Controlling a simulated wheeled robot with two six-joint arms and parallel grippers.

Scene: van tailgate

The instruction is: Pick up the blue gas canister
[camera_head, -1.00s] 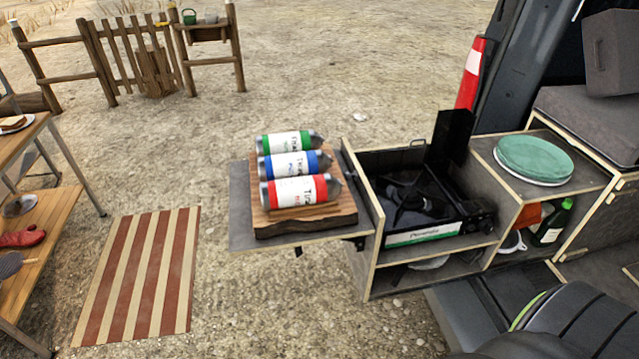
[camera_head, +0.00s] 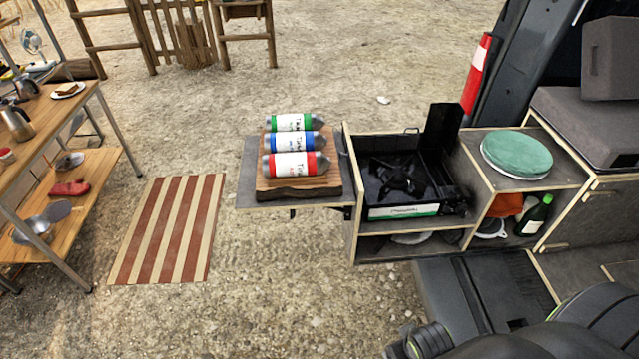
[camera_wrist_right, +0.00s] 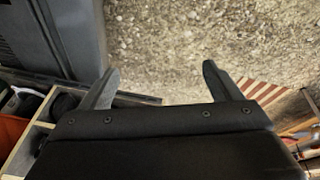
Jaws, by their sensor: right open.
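The blue gas canister (camera_head: 293,141) lies on its side on a wooden board (camera_head: 300,189), between the green canister (camera_head: 293,122) behind it and the red canister (camera_head: 296,165) in front. The board rests on a grey fold-out shelf (camera_head: 247,185) at the left end of the van's kitchen unit. In the right wrist view my right gripper (camera_wrist_right: 157,80) is open and empty, with gravel beyond its fingers. No canister shows in that view. My left gripper is in neither view.
A black camping stove (camera_head: 400,180) sits in the unit right of the shelf. A striped mat (camera_head: 168,229) and a wooden table (camera_head: 62,110) stand to the left. Bare gravel lies in front of the shelf.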

